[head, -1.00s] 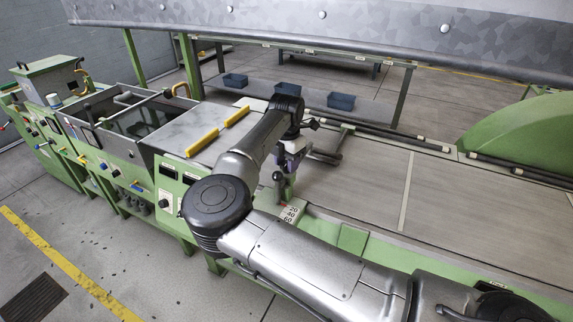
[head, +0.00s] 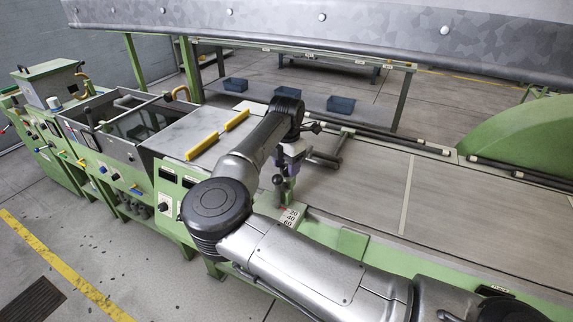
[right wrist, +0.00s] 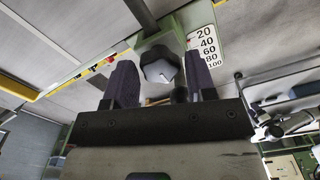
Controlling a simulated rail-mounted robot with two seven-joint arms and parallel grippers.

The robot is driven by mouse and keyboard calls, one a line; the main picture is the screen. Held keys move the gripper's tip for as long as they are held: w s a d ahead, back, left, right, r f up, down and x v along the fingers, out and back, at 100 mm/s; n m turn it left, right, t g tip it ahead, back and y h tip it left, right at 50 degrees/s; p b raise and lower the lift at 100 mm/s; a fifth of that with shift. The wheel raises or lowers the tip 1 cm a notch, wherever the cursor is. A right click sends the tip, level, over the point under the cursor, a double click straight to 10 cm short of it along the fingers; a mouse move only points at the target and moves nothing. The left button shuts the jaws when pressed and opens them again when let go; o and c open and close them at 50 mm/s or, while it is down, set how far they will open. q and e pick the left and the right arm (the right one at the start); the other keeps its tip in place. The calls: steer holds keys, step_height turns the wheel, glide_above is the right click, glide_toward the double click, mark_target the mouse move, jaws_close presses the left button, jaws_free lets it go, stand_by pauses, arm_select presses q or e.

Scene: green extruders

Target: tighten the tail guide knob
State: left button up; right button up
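The tail guide knob (right wrist: 160,66) is a grey lobed knob with a light mark on its face, on a green bracket in the right wrist view. My right gripper (right wrist: 160,80) is open, with one dark finger on each side of the knob. Narrow gaps show between the knob and both fingers; I cannot tell how deep the knob sits between them. In the head view my right gripper (head: 284,180) is over the near edge of the machine bed, where the arm and gripper hide most of the knob. My left gripper is not in view.
A white scale plate with numbers (head: 290,215) is next to the bracket; it also shows in the right wrist view (right wrist: 205,47). A metal guide rod (head: 325,159) lies behind the gripper. A plate with yellow bars (head: 202,146) is left; the bed (head: 370,185) is clear right.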

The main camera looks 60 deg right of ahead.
steer(key=shift+r, duration=0.15)
step_height(320, 180, up, 14)
steer(key=p, duration=0.2)
steer(key=shift+f, duration=0.25)
stand_by(0.5)
